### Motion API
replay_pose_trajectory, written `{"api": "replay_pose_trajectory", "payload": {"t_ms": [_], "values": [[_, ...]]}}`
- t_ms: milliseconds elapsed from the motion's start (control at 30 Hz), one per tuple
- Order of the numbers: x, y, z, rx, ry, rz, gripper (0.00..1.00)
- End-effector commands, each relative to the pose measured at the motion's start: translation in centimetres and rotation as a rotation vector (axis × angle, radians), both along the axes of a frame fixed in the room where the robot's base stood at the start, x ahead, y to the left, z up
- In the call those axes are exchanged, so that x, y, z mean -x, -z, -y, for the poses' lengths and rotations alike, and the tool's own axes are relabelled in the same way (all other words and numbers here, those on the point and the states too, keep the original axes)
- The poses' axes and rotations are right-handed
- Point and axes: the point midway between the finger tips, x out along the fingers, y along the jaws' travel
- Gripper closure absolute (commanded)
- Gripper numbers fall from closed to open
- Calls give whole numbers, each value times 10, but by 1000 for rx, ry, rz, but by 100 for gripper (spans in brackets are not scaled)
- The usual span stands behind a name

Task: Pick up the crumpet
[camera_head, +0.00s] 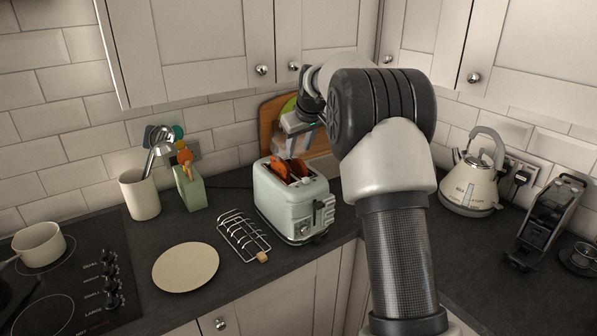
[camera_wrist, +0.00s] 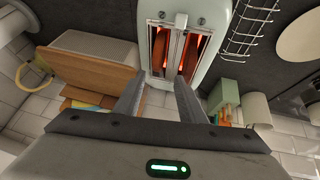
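A pale green toaster (camera_head: 288,205) stands on the worktop, and its top shows in the wrist view (camera_wrist: 213,65). Two orange-brown pieces (camera_head: 281,172) show at its slots; the crumpet seems to be one of these, but I cannot tell which. In the wrist view the slots glow orange, with a brown rounded edge (camera_wrist: 159,48) in the left one. My gripper (camera_head: 292,150) is above the toaster, pointing down at its slots. Its two fingers (camera_wrist: 161,85) are apart with nothing between them. The lower part of whatever is in the slots is hidden.
A wire toast rack (camera_head: 243,236) and a cream plate (camera_head: 186,267) lie left of the toaster. A green block with orange-handled tools (camera_head: 190,190) and a utensil pot (camera_head: 139,194) stand behind. Boards (camera_head: 268,121) lean behind the toaster. A kettle (camera_head: 472,185) stands right.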

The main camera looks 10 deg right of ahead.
Motion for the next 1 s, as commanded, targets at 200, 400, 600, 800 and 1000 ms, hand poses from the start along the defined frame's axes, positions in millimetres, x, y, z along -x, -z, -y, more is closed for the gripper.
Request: {"api": "replay_pose_trajectory", "payload": {"t_ms": [200,400,600,800,1000], "values": [[-7,13,1,0,0,-1,63],[-18,40,8,-2,0,-2,63],[-28,54,8,-1,-1,0,63],[-28,54,8,0,0,1,63],[-28,54,8,0,0,1,95]]}}
